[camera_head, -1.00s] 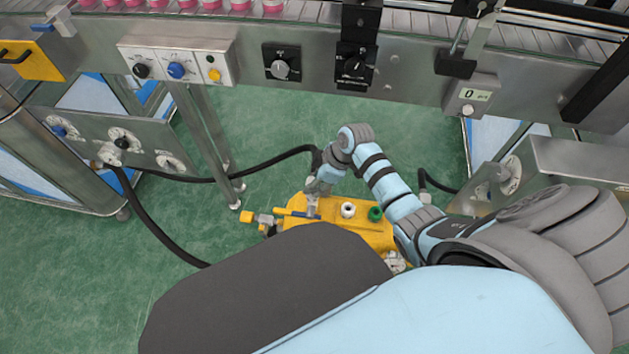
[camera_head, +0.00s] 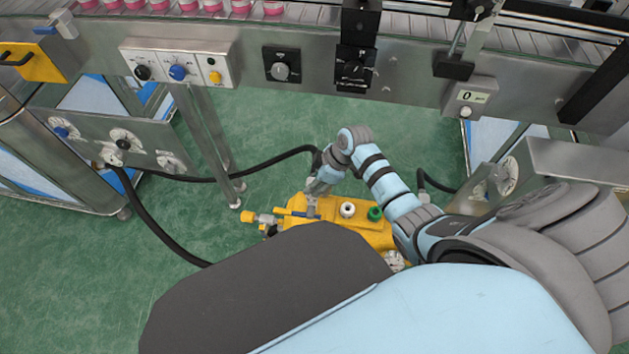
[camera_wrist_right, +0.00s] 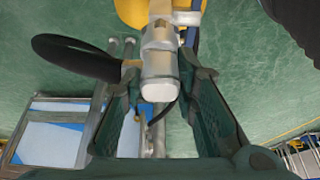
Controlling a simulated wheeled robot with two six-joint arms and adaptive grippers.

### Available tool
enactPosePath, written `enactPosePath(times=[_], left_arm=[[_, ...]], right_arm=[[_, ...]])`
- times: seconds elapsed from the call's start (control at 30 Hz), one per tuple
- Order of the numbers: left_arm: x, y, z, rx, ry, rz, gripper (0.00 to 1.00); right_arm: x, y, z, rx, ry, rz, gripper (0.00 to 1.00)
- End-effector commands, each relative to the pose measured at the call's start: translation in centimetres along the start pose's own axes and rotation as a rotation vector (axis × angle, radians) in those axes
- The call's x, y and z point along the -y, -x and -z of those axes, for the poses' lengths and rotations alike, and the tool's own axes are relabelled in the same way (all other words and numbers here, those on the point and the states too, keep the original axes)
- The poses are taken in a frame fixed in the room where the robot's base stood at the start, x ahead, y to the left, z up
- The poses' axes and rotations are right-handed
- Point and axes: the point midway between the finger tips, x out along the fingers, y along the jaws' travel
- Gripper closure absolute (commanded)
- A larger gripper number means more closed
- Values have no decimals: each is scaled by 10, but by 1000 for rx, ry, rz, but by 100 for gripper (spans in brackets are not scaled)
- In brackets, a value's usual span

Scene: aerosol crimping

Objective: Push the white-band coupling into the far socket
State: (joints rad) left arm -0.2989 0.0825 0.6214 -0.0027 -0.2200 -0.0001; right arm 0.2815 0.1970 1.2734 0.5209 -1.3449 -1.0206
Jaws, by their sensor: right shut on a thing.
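My right gripper (camera_head: 314,190) is at the left part of the yellow unit (camera_head: 335,227) on the floor. In the right wrist view its dark fingers (camera_wrist_right: 160,105) are closed on a pale grey, cylindrical coupling (camera_wrist_right: 160,68). A black hose (camera_wrist_right: 75,58) reaches the coupling from the left. The coupling's far end points at the yellow unit (camera_wrist_right: 130,12); whether it is seated in a socket I cannot tell. The unit's top also carries a white-ringed port (camera_head: 348,210) and a green one (camera_head: 375,214). My left gripper is not in view.
A steel conveyor (camera_head: 410,80) with control knobs spans the back. A valve panel (camera_head: 115,140) stands at left, and black hoses (camera_head: 170,237) cross the green floor. A blue-handled lever (camera_head: 292,212) and a yellow knob (camera_head: 248,216) are close to my gripper.

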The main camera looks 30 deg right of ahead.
Motion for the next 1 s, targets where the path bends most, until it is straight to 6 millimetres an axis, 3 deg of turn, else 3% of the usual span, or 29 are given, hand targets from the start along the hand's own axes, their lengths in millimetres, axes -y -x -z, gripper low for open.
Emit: enactPosePath(times=[0.33,0.37,0.5,0.83,1.0], left_arm=[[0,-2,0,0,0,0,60],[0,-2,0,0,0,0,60],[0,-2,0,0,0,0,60],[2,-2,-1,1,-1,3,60],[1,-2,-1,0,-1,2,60]], right_arm=[[0,-3,-1,0,0,0,100],[0,-3,-1,0,0,0,70],[0,-3,-1,0,0,0,50],[0,1,-1,0,0,0,50],[-1,34,-2,1,3,-4,50]])
